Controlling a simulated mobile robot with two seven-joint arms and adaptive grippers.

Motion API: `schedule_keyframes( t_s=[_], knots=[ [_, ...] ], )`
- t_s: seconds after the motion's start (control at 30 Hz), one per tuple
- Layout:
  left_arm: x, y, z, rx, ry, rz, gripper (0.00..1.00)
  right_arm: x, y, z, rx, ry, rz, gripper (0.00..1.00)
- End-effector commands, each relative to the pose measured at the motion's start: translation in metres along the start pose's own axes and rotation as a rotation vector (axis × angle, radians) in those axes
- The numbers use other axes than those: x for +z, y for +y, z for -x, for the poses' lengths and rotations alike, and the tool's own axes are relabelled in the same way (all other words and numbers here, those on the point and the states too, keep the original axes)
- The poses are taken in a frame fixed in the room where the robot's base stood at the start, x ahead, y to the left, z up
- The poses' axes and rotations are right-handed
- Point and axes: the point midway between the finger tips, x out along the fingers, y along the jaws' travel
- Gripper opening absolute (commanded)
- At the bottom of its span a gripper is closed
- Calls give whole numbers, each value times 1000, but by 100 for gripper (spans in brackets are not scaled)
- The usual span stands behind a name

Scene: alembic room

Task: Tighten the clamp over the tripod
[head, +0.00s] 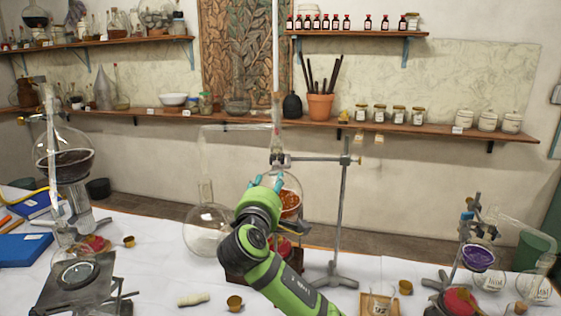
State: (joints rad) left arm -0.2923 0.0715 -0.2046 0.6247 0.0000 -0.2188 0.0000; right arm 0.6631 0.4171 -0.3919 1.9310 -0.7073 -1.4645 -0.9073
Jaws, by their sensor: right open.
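A metal clamp (281,160) grips the neck of a round flask with orange contents (290,204). Its horizontal rod runs right to a boss on an upright stand (341,210) with a splayed foot. My right gripper (267,182) is open, its teal fingertips in front of the flask, just below the clamp. I cannot tell whether they touch anything. My green wrist hides the lower flask and most of its support, so no tripod shows clearly there. My left gripper is not in view.
A clear round flask (207,228) stands close left of my wrist. A tall glass tube (275,70) rises above the clamp. Glassware on stands fills the left and right of the white table (160,270). Small brass cups (235,303) lie in front.

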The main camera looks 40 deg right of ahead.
Motion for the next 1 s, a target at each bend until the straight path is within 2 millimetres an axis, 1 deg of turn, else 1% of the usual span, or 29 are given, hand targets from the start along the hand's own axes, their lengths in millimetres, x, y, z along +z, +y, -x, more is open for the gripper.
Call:
schedule_keyframes(
  t_s=[0.07, 0.17, 0.4, 0.53, 0.7, 0.93, 0.97, 1.0],
  knots=[
    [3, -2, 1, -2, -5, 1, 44, 0, 0, -2, 0, 0, 1, 44],
    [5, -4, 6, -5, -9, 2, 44, 0, 2, -10, -1, -2, 3, 44],
    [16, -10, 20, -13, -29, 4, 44, 1, 3, -48, -2, -3, 3, 44],
    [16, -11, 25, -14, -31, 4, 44, 1, 2, -63, -1, -3, 2, 44],
    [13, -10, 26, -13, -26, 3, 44, 0, 0, -71, -1, -1, 2, 44],
    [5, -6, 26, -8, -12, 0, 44, 0, -1, -71, -1, 0, 1, 44],
    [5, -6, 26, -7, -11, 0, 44, 0, -1, -71, -1, 0, 1, 32],
    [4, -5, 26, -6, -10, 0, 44, 0, -1, -71, -1, 0, 1, 16]
  ],
)
